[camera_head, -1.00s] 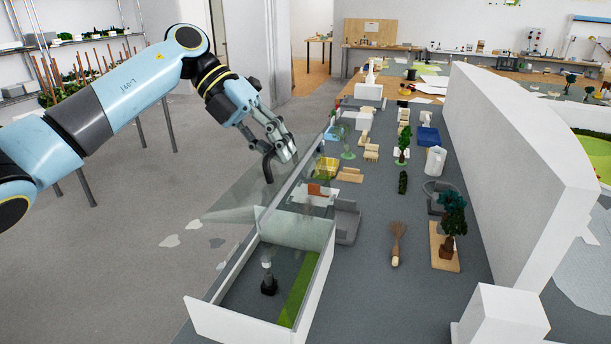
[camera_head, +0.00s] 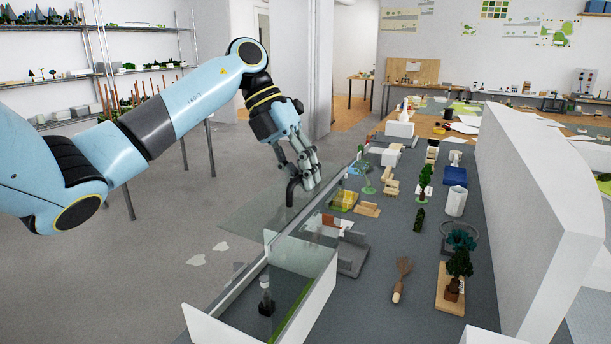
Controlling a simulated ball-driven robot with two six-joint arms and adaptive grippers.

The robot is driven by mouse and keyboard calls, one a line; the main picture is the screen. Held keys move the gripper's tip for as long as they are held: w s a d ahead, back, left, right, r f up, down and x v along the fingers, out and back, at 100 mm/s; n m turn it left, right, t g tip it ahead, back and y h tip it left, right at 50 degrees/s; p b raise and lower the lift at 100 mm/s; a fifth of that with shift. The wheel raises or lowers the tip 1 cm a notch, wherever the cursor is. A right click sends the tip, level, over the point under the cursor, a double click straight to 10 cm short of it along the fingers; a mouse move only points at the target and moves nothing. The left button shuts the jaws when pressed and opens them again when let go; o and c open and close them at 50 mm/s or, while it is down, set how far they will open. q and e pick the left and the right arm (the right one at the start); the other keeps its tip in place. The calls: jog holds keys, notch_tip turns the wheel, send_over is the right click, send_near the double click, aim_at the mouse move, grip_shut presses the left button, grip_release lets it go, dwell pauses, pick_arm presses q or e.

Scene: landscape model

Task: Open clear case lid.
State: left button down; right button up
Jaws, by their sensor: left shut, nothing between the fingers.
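The clear case (camera_head: 252,329) stands at the near left end of the grey table, with white walls and a small dark figure with a pale top (camera_head: 266,298) and a green strip inside. A clear panel, seemingly the lid (camera_head: 250,212), sticks out leftward past the table's edge over the floor, so the case's top looks uncovered. Another clear upright pane (camera_head: 300,252) shows at its far end; how the panes join is hard to tell. My left gripper (camera_head: 303,195) is shut and empty, beyond the case near the clear panel; I cannot tell whether they touch. My right gripper is out of view.
Beyond the case, the table holds a grey block (camera_head: 352,254), a wooden-handled brush (camera_head: 401,280), model trees on a wooden base (camera_head: 450,297), a white cylinder (camera_head: 456,201) and a blue box (camera_head: 454,176). A tall white wall (camera_head: 530,200) bounds the right side. Floor is open at left.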

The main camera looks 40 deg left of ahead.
pick_arm(q)
jog(key=c, duration=1.5)
grip_release()
jog(key=shift+d+r, duration=0.1)
jog(key=shift+r, duration=0.1)
jog(key=v, duration=1.2)
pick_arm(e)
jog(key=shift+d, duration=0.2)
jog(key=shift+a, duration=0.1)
